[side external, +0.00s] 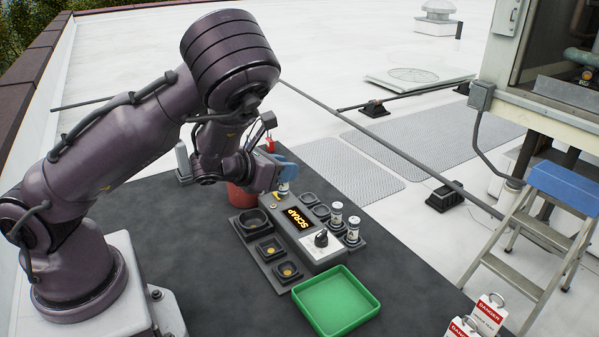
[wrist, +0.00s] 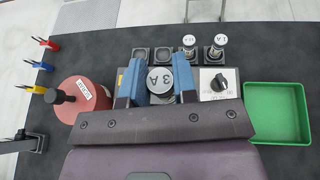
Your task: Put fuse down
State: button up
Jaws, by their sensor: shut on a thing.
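My gripper (side external: 283,177), with blue fingers, is shut on a fuse (side external: 283,188) above the far end of the grey box. Two other fuses (side external: 336,214) (side external: 353,230) stand upright in holders on the box's right side. Two empty square sockets (wrist: 140,57) (wrist: 163,56) are beside them in the wrist view.
A red can (wrist: 82,100) stands left of my gripper in the wrist view. The dark tabletop (side external: 200,270) is clear at front left.

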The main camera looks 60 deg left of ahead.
jog(key=shift+s+d+r, duration=0.2)
jog(key=shift+s+r, duration=0.25)
jog(key=shift+r, duration=0.2)
notch_tip(320, 180, up, 4)
jog(key=shift+f, duration=0.2)
jog(key=shift+s+a+r, duration=0.1)
jog(key=shift+a+r, duration=0.05)
jog(key=shift+r, duration=0.15)
jog(key=s+a+f+n+g+y, duration=0.55)
jog(key=a+n+g+y, duration=0.35)
jog(key=n+y, duration=0.25)
jog(key=s+d+f+n+g+h, duration=0.1)
jog(key=s+f+n+g+h, duration=0.25)
jog(key=n+g, duration=0.5)
jog(key=s+f+n+g+h, duration=0.3)
jog(key=n+g+h, duration=0.1)
jog(key=n+g, duration=0.45)
jog(key=d+n+t+h, duration=0.6)
jog(key=d+n+h, duration=0.4)
jog(key=n+h, duration=0.8)
jog(key=w+d+r+n+t, duration=0.8)
jog(key=r+n+t, duration=0.3)
jog(key=r+t, duration=0.1)
jog(key=shift+m, duration=0.25)
jog(key=shift+w+a+f, duration=0.1)
jog(key=shift+f, duration=4.05)
jog(key=shift+w+a+f, duration=0.1)
jog(key=shift+f, duration=4.05)
